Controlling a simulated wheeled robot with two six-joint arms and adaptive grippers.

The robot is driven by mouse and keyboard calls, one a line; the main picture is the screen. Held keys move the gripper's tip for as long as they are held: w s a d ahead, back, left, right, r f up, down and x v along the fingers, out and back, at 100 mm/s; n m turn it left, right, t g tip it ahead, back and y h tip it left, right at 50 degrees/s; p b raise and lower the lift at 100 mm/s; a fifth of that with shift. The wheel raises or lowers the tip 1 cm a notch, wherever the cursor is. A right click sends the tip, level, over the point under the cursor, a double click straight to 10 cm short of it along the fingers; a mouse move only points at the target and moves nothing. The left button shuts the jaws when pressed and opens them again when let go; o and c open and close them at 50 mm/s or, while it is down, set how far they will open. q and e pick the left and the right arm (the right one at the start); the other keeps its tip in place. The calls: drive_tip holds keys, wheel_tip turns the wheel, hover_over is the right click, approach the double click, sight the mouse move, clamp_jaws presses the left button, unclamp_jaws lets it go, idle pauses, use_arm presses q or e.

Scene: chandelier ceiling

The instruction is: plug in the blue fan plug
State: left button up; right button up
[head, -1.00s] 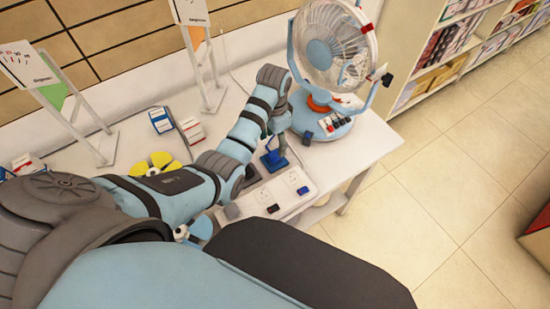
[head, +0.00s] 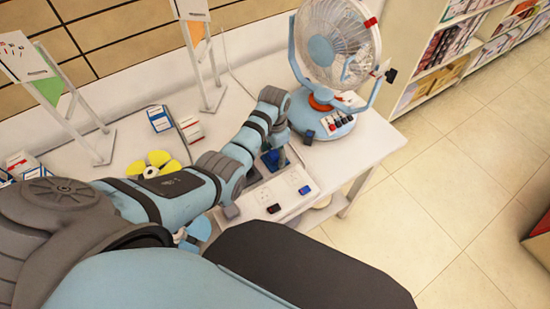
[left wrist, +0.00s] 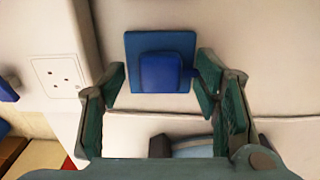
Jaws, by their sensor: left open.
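The blue plug (left wrist: 161,72) has a square blue plate and a raised block. In the left wrist view it lies ahead between my open left gripper's (left wrist: 157,92) fingertips. I cannot tell whether a finger touches it. In the head view the blue plug (head: 271,160) is partly hidden by my left gripper (head: 277,146), which is just over it. A white socket panel (head: 285,187) lies in front of it on the table; its socket face (left wrist: 60,72) shows at left in the wrist view. The light blue fan (head: 338,50) stands behind, to the right. My right gripper is out of view.
A blue switch (head: 305,190) and a dark red one (head: 273,209) sit on the panel's front edge. A yellow fan-like item (head: 154,165), small boxes (head: 160,118) and sign stands are at left. The white table (head: 360,146) ends at right, with floor beyond.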

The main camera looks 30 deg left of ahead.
use_arm(q)
drive_tip(key=c, duration=1.2)
drive_tip(key=shift+o, duration=0.2)
drive_tip(key=shift+r, duration=0.15)
wheel_tip(320, 180, up, 13)
drive_tip(key=p, duration=0.4)
wheel_tip(320, 180, up, 7)
drive_tip(key=p, duration=0.6)
hover_over(275, 155)
drive_tip(key=shift+s+b, duration=0.1)
drive_tip(key=shift+b, duration=0.2)
